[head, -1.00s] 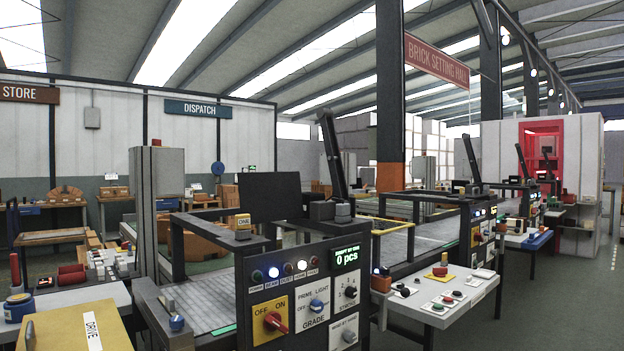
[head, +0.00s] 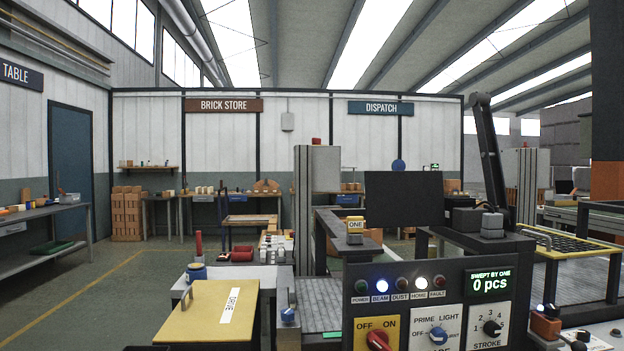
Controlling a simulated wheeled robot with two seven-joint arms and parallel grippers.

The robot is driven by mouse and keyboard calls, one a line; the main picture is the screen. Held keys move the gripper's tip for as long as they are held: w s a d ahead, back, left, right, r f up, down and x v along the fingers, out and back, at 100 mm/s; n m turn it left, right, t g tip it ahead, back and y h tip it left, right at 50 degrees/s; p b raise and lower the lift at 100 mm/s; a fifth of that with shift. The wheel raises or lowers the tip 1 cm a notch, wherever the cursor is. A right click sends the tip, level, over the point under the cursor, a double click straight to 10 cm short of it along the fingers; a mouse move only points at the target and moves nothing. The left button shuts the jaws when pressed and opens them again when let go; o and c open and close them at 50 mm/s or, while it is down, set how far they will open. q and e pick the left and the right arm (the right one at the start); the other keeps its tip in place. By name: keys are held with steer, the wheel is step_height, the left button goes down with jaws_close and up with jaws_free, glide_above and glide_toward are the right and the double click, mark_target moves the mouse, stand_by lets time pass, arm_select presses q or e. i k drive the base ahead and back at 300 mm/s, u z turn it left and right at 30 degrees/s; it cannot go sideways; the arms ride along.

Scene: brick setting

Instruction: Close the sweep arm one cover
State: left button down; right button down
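A yellow mesh panel (head: 580,246) with a handle lies roughly flat at the right. Neither is labelled as the sweep arm cover, so I cannot tell which it is. Neither of my grippers is in view.
A bench (head: 255,272) with a blue pot (head: 196,272) and red and white small items stands behind the DRIVE panel. A black screen (head: 403,199) and dark post rise over the machine. Open floor (head: 90,300) lies at left.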

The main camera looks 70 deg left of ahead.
mark_target(393, 199)
steer(key=u, duration=1.15)
steer(key=i, duration=0.65)
